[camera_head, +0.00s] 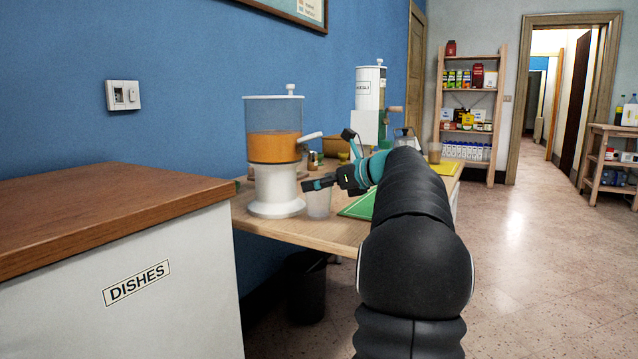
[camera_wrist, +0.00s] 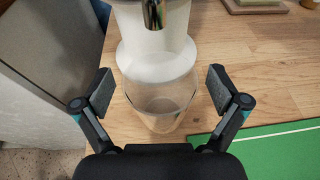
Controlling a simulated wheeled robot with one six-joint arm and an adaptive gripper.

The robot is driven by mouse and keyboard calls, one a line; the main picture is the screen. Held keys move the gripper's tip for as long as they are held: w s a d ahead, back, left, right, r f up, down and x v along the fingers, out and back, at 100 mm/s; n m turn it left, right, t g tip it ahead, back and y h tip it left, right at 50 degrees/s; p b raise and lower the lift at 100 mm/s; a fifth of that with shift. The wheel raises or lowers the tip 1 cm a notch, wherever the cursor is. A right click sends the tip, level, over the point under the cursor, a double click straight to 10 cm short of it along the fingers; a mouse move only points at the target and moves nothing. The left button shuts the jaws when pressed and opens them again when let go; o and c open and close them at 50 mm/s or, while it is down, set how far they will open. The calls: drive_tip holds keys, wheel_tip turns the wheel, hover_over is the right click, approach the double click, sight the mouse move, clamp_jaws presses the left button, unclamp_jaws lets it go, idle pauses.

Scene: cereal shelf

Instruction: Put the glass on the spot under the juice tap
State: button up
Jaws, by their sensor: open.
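The juice dispenser (camera_head: 273,150) has an orange-filled tank on a white base and stands on the wooden counter. Its tap (camera_wrist: 153,14) shows at the top of the wrist view, above the white base (camera_wrist: 155,60). A clear glass (camera_head: 318,203) stands upright on the counter, close in front of the base. In the wrist view the glass (camera_wrist: 160,103) is between the two fingers of my gripper (camera_wrist: 160,92), with a gap on both sides. My gripper (camera_head: 322,184) is open, and its fingers do not touch the glass. The spot itself cannot be made out.
A green board (camera_wrist: 285,152) lies right of the glass. A second dispenser (camera_head: 370,100) stands farther back on the counter. A white cabinet labelled DISHES (camera_head: 130,285) is at the left, with a dark bin (camera_head: 306,287) under the counter. Bare counter (camera_wrist: 245,80) lies right of the base.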

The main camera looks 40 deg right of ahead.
drive_tip(key=shift+r, duration=0.15)
drive_tip(key=p+v, duration=0.2)
drive_tip(key=v, duration=1)
drive_tip(key=a+f+n+g, duration=0.2)
drive_tip(key=a+f+n, duration=0.15)
drive_tip(key=a, duration=0.55)
drive_tip(key=a+f+n+g, duration=0.25)
drive_tip(key=a+n, duration=0.25)
drive_tip(key=a, duration=0.3)
drive_tip(key=a+f+n+g, duration=0.2)
drive_tip(key=a+f+n, duration=0.15)
drive_tip(key=a, duration=0.55)
drive_tip(key=s+a+f+n+g+h, duration=0.1)
drive_tip(key=s+a+f+n+h, duration=0.1)
drive_tip(key=s+a+f+n, duration=0.5)
drive_tip(key=s+a+f+n+h, duration=0.2)
drive_tip(key=s+a+f+n, duration=0.5)
drive_tip(key=s+n, duration=0.5)
drive_tip(key=shift+f+n+g+h, duration=0.35)
drive_tip(key=shift+f+n, duration=0.35)
drive_tip(key=shift+f, duration=0.4)
drive_tip(key=shift+s+a, duration=0.1)
